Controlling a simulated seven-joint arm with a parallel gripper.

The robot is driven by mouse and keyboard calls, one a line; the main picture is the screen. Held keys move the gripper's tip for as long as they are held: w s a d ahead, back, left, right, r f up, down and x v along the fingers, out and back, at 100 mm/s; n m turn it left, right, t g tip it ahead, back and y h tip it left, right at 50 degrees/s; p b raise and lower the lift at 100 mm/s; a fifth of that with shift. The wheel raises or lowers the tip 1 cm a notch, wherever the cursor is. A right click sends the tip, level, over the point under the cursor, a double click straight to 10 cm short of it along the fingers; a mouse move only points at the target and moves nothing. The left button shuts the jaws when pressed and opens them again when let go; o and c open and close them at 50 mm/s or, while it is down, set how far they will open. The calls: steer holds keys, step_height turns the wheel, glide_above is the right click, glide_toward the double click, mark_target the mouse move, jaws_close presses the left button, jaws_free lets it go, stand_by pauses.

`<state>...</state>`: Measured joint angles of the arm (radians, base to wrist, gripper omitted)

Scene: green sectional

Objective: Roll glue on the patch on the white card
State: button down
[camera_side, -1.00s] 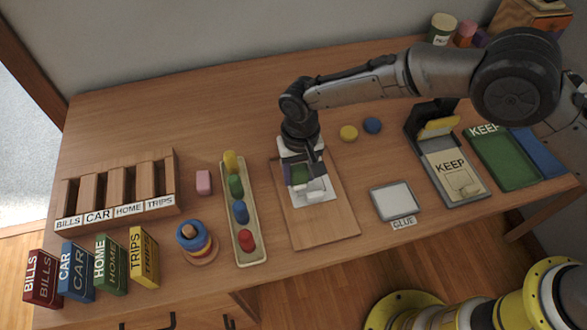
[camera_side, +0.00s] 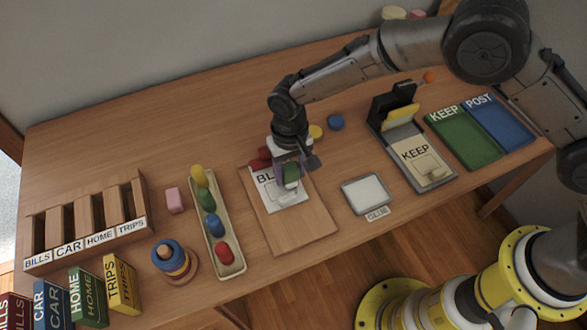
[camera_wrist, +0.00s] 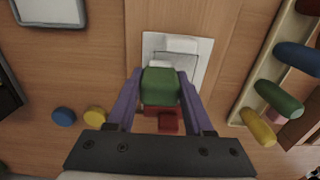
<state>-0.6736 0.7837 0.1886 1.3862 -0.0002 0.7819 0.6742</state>
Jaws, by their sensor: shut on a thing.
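The white card (camera_side: 264,193) lies on a wooden board (camera_side: 305,232), with black letters partly hidden by my gripper. A pale grey-white patch (camera_side: 291,198) is on its front part; the card also shows in the wrist view (camera_wrist: 203,42). My gripper (camera_side: 290,172) points down over the card and is shut on a green block-like thing (camera_wrist: 160,86), between its two purple fingers. I cannot tell whether its underside touches the card. A red thing (camera_side: 261,158) sits just behind the gripper. The glue pad (camera_side: 366,194) is a grey-rimmed pale square right of the board, labelled GLUE.
A tray (camera_side: 232,268) of coloured pegs stands left of the board, beside a ring stack (camera_side: 177,262). Blue (camera_side: 336,122) and yellow (camera_side: 316,131) discs lie behind. A KEEP stand (camera_side: 418,160) is at right. Bare table lies between board and glue pad.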

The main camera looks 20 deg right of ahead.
steer(key=shift+a+r, duration=0.15)
steer(key=shift+a, duration=1.4)
steer(key=shift+a+r, duration=0.1)
steer(key=shift+a, duration=1.45)
steer(key=shift+w+a, duration=0.1)
steer(key=shift+w, duration=0.15)
steer(key=shift+d+f, duration=0.15)
steer(key=shift+d, duration=4)
steer(key=shift+a+r, duration=0.15)
steer(key=shift+a, duration=2)
steer(key=shift+a+r, duration=0.1)
steer(key=shift+a, duration=2)
step_height(320, 180, up, 7)
steer(key=shift+d+r, duration=0.1)
steer(key=shift+r, duration=0.05)
